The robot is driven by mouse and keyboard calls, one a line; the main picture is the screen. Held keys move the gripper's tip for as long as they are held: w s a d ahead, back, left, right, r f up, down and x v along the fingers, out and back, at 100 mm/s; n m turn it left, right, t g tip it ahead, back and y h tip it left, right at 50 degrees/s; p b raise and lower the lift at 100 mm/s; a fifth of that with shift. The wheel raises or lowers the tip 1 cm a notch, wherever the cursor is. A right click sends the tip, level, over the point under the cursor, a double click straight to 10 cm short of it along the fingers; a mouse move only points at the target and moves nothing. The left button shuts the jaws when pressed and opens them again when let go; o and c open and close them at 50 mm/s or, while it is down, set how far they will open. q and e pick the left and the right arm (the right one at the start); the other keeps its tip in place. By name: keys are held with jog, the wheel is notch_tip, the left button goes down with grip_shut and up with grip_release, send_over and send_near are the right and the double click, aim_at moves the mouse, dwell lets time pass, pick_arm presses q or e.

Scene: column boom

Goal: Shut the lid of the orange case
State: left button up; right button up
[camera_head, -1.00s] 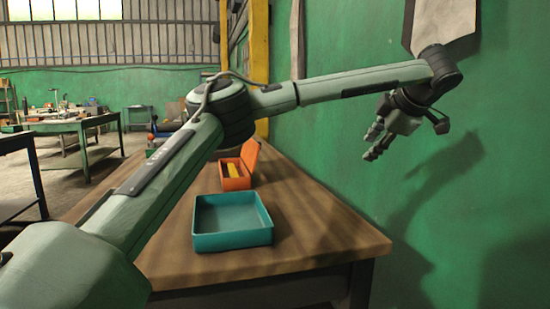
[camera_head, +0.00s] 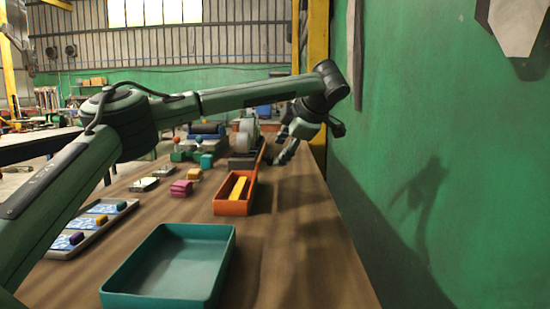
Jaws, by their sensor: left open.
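The orange case (camera_head: 234,208) stands on the wooden bench in the middle of the view, with a yellow bar (camera_head: 238,188) inside. My left gripper (camera_head: 283,146) is open and empty. It hangs above the bench just right of the lid, toward the wall side, with its fingers pointing left and down. I cannot tell whether a finger touches the lid. My right gripper is out of view.
An empty teal tray (camera_head: 112,291) stands in front of the case. A flat tray with blue panels (camera_head: 62,252), a magenta block (camera_head: 181,188) and other small items lie to the left. A green wall (camera_head: 430,130) bounds the right. The bench's right front is clear.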

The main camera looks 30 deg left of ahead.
pick_arm(q)
jog(key=x, duration=0.5)
jog(key=shift+a, duration=0.3)
jog(key=shift+c, duration=0.2)
grip_shut()
